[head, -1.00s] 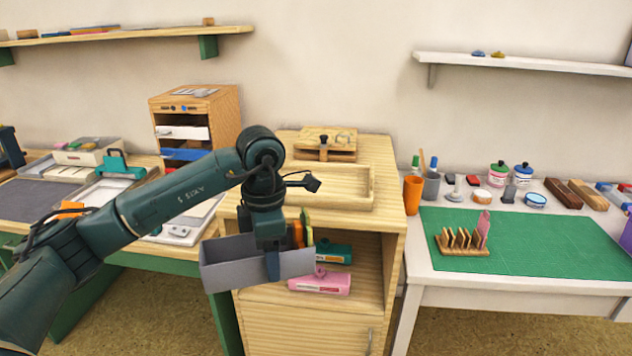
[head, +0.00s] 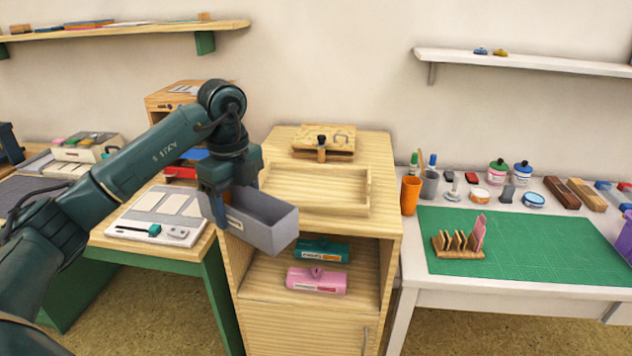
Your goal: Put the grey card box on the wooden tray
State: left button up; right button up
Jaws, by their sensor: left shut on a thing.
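The grey card box (head: 272,230) is an open-topped box with a small pale label on its side. My left gripper (head: 217,208) is shut on its left end and holds it in the air at the cabinet's front left. The wooden tray (head: 332,213) is a shallow pale tray on the cabinet top, behind and to the right of the box. Its visible floor is bare, and my gripper and the box hide part of its left side. My right gripper is not in view.
A wooden piece with a black knob (head: 322,145) stands behind the tray. Below, the open shelf holds a teal stamp (head: 322,250) and a pink stamp (head: 317,280). An orange cup (head: 410,196) stands on the white table to the right.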

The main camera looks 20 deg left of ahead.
aim_at(302, 188)
jog(key=i, duration=0.9)
